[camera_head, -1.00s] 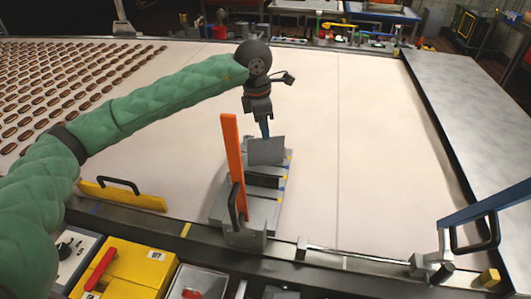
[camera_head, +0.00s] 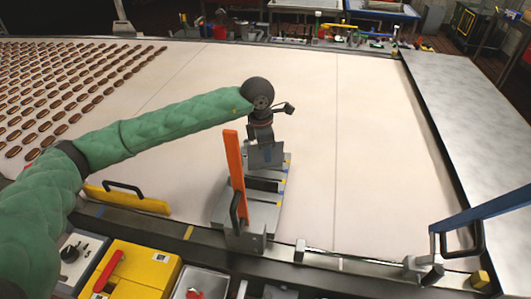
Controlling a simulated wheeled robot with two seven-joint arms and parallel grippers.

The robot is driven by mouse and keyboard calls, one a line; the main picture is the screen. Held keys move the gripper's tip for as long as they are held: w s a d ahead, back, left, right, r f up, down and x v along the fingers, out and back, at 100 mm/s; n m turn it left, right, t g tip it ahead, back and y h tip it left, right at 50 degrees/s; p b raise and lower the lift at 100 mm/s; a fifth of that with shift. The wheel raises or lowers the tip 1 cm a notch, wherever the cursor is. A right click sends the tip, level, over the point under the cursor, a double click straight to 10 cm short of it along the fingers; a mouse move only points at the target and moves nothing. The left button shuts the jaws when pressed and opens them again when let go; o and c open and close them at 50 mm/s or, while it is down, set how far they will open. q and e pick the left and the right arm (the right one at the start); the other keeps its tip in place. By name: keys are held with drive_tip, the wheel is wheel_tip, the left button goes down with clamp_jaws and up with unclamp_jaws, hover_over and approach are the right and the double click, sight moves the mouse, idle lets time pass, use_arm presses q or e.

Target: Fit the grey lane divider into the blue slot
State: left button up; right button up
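The grey lane divider (camera_head: 266,157) is a flat plate standing upright at the far end of a grey stepped rack (camera_head: 262,214). My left gripper (camera_head: 264,143) points down right at its top edge. The fingertips are hidden behind the plate, so I cannot tell whether they are closed on it. Small blue marks show along the rack's right edge, and the blue slot itself is not clear. My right gripper is not in view.
A tall orange plate (camera_head: 235,165) with a black handle stands at the rack's left. A yellow handled bar (camera_head: 127,198) lies further left. Brown sandwiches (camera_head: 65,90) cover the belt's left part. The white belt (camera_head: 375,140) right of the rack is clear.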

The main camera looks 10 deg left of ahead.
use_arm(q)
drive_tip(key=shift+f, duration=0.25)
clamp_jaws()
